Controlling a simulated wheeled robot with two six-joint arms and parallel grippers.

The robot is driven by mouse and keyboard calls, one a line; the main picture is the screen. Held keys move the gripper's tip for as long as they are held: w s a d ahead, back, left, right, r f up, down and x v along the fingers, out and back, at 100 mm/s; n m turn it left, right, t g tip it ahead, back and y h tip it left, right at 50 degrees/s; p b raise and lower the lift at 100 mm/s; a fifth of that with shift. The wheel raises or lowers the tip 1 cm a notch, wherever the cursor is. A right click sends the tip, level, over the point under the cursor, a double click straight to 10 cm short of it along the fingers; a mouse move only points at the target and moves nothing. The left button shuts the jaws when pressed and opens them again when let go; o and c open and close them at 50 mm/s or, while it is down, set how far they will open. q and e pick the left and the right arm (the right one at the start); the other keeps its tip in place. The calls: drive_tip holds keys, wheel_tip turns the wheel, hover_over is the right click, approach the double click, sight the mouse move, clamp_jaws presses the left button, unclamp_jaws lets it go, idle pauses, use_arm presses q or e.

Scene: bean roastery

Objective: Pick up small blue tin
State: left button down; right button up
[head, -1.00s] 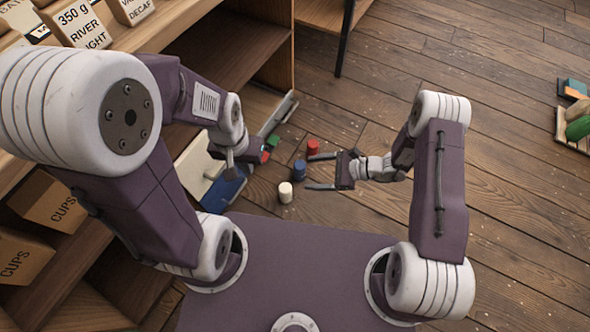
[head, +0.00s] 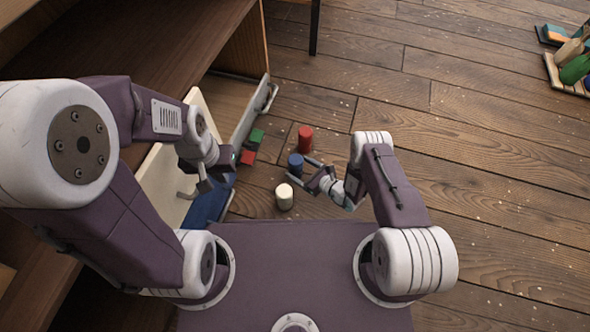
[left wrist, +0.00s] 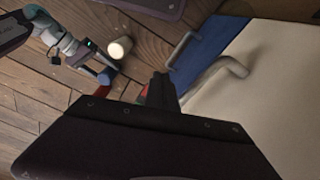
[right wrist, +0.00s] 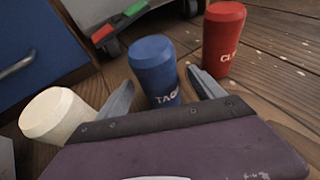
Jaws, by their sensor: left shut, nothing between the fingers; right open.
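The small blue tin (head: 296,164) stands upright on the wooden floor, with partly visible white lettering in the right wrist view (right wrist: 155,62). My right gripper (head: 303,172) is open and low, its fingers pointing at the tin. In the right wrist view the tin shows between the two fingertips (right wrist: 163,90), its lower part hidden by the gripper; I cannot tell whether they touch. My left gripper (head: 203,187) is shut and empty, beside the pale panel with a handle.
A red tin (head: 305,139) stands behind the blue tin and a white tin (head: 284,197) in front. Red (head: 247,157) and green (head: 256,136) blocks sit near the metal rail at left. The shelf unit (head: 170,45) fills the left; the floor at right is mostly clear.

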sight(294, 157)
drive_tip(key=b+x, duration=0.5)
drive_tip(key=shift+s+a+r, duration=0.1)
drive_tip(key=shift+a+r, duration=0.1)
drive_tip(key=shift+r, duration=0.1)
clamp_jaws()
drive_tip(key=r+p, duration=0.5)
drive_tip(key=shift+d+r+p, duration=0.25)
drive_tip(key=shift+p, duration=0.1)
drive_tip(key=s+d+r+p, duration=0.3)
drive_tip(key=d+r+p, duration=0.2)
drive_tip(key=d, duration=0.5)
drive_tip(key=shift+d+r+p, duration=0.3)
drive_tip(key=shift+p, duration=0.65)
